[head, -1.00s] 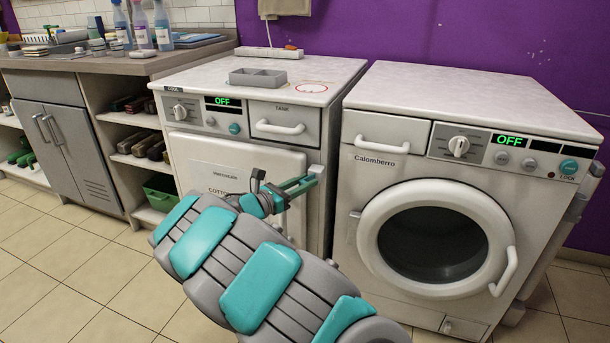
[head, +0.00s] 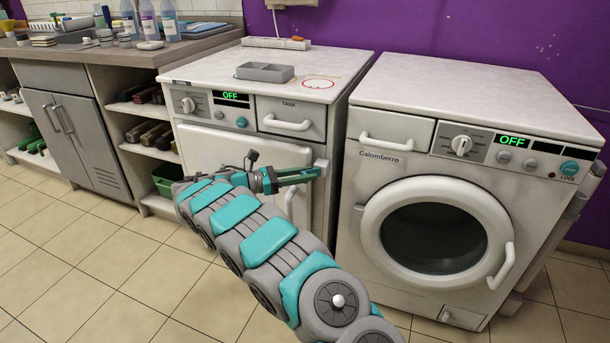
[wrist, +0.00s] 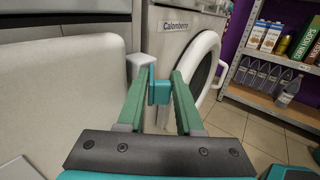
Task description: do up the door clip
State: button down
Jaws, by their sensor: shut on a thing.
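The left machine's front door (head: 205,150) appears closed against its front and partly hidden by my arm. At its right edge sits a small white block (head: 321,166), part of the door clip, which also shows in the wrist view (wrist: 140,66). Beside it is a teal tab (wrist: 159,92), which I take for the clip's lever, between my fingertips. My gripper (head: 306,173) reaches in from the left, level, at the clip. In the wrist view my gripper (wrist: 164,84) is shut on the teal tab. Whether the clip is latched cannot be told.
The right machine (head: 440,180), with a round door (head: 435,240), stands close to the right of the clip. A grey tray (head: 265,72) lies on top of the left machine. Open shelves (head: 147,140) stand to the left. The tiled floor in front is clear.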

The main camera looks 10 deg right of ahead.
jog(key=shift+w+m+g, duration=0.25)
jog(key=shift+m+g, duration=0.45)
jog(key=shift+g, duration=0.4)
jog(key=c, duration=0.7)
grip_release()
